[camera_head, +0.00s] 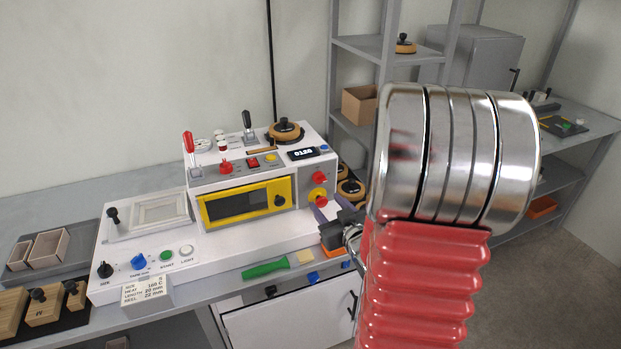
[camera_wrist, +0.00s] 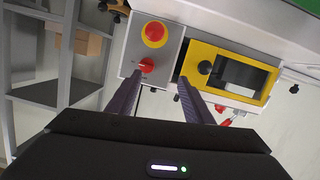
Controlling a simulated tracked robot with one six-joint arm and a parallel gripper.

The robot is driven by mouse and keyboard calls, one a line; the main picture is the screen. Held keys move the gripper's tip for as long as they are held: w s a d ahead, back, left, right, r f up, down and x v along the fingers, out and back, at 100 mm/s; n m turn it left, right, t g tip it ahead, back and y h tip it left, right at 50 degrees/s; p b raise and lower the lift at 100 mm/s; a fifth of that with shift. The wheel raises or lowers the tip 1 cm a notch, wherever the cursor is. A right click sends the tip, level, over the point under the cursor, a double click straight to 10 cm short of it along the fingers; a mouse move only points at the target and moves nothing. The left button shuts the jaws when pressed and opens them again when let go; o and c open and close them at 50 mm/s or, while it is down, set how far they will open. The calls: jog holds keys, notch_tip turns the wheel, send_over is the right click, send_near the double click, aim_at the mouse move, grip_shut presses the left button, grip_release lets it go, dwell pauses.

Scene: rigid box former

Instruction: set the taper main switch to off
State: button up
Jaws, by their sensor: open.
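The taper (camera_head: 250,230) is a white machine with a yellow-framed window on the bench. On the right of its front are a red knob (camera_head: 319,178) and, below it, a red button on a yellow base (camera_head: 318,195). In the wrist view the red knob (camera_wrist: 147,65) and the yellow-based button (camera_wrist: 154,33) show on a grey panel. I cannot read which is labelled main switch or how the knob is set. My gripper (camera_wrist: 159,80) is open and empty, its fingertips near the red knob; contact is not visible. In the head view it (camera_head: 326,208) is partly hidden by my arm.
A black knob (camera_head: 280,201) sits on the yellow frame, close to the right finger in the wrist view. A green-handled brush (camera_head: 266,269) lies on the bench front. Wooden blocks and trays stand at the left. Shelving (camera_head: 356,50) rises behind my arm.

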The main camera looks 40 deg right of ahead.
aim_at(322, 181)
jog(key=s+d+t, duration=0.1)
jog(key=s, duration=0.1)
jog(key=s+d+f+m+t, duration=0.1)
jog(key=s, duration=0.1)
jog(key=shift+d+t, duration=0.2)
jog(key=shift+t, duration=0.1)
jog(key=shift+w, duration=0.1)
jog(key=x, duration=1.3)
jog(key=shift+w+d, duration=0.1)
jog(key=shift+w, duration=0.2)
jog(key=shift+c, duration=0.6)
